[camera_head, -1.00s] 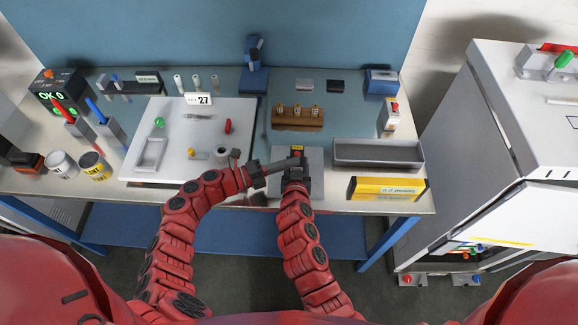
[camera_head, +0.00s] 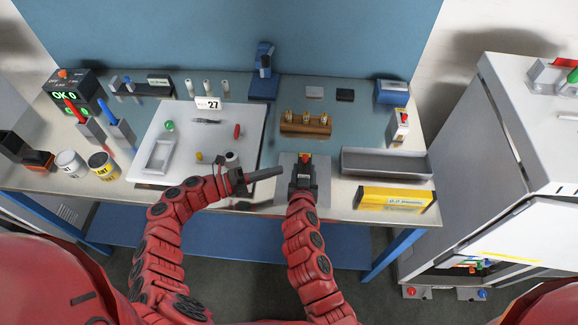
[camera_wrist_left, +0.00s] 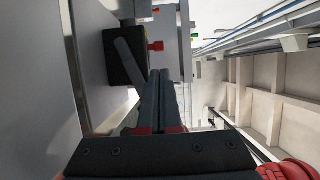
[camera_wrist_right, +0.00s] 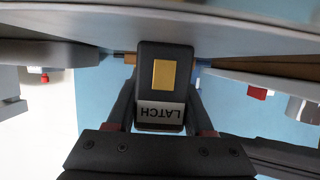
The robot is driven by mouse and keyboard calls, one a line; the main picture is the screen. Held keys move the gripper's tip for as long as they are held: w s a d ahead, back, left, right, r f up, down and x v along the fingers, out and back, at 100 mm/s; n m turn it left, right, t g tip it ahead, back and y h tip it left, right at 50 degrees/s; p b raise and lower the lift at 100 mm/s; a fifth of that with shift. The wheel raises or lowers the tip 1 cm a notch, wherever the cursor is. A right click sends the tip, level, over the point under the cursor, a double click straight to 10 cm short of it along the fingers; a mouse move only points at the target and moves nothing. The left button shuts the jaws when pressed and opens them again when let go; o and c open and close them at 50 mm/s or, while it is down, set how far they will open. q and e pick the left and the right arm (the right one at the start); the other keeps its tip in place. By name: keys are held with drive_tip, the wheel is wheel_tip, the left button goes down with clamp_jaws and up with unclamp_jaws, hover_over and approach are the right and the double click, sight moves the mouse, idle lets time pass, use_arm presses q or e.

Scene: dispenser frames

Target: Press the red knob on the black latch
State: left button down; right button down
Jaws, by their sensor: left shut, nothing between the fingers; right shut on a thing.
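The black latch (camera_head: 304,175) stands on a grey plate in front of me, with the red knob (camera_head: 305,158) on its top. In the right wrist view the latch (camera_wrist_right: 163,60) shows its LATCH label and a brass-coloured square. My right gripper (camera_head: 302,184) is shut on the latch's sides. My left gripper (camera_head: 281,170) is shut and empty, its tips a little left of the latch and apart from it. In the left wrist view the red knob (camera_wrist_left: 156,46) juts from the latch (camera_wrist_left: 118,58), just beyond the fingertips (camera_wrist_left: 160,74).
A white board (camera_head: 180,180) with small parts lies to the left. A wooden holder (camera_head: 306,126) stands behind the latch. A grey tray (camera_head: 386,174) and a yellow box (camera_head: 396,197) are to the right. The table's front edge is close to both arms.

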use_arm(q)
drive_tip(key=shift+v, duration=1.45)
drive_tip(key=shift+d, duration=0.1)
use_arm(e)
drive_tip(key=shift+c, duration=1)
unclamp_jaws()
drive_tip(key=shift+s, duration=0.1)
